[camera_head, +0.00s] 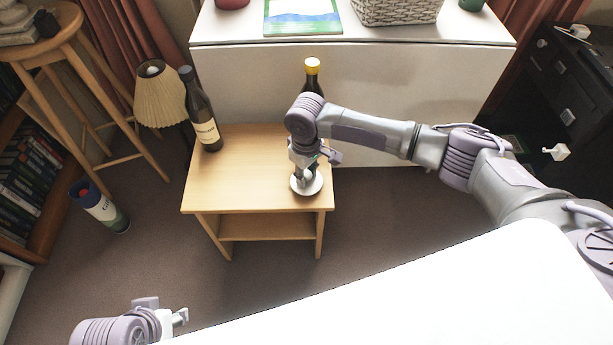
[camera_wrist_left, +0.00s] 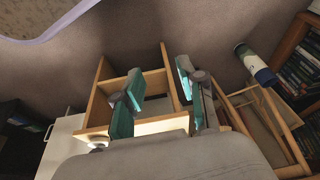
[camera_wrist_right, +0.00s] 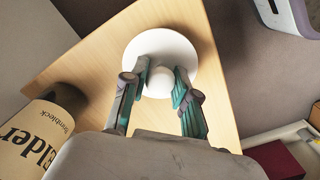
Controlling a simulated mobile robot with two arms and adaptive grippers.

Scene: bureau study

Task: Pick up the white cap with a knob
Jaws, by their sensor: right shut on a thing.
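The white cap (camera_wrist_right: 160,50) is a round disc with a round knob on top. In the right wrist view it lies at or just above the wooden side table, its knob between the teal fingertips. In the head view the cap (camera_head: 307,184) shows at the table's right front part, below my right gripper (camera_head: 305,172). My right gripper (camera_wrist_right: 160,84) is shut on the knob. My left gripper (camera_head: 181,317) is at the lower left of the head view, away from the table. In the left wrist view its fingers (camera_wrist_left: 157,88) stand apart with nothing between them.
The side table (camera_head: 240,175) holds a dark wine bottle (camera_head: 203,115) at the back left and a yellow-capped bottle (camera_head: 312,68) behind my right gripper. A white cabinet (camera_head: 400,85) stands behind. A canister (camera_head: 100,208) stands on the floor at left, near a wooden stool (camera_head: 75,60).

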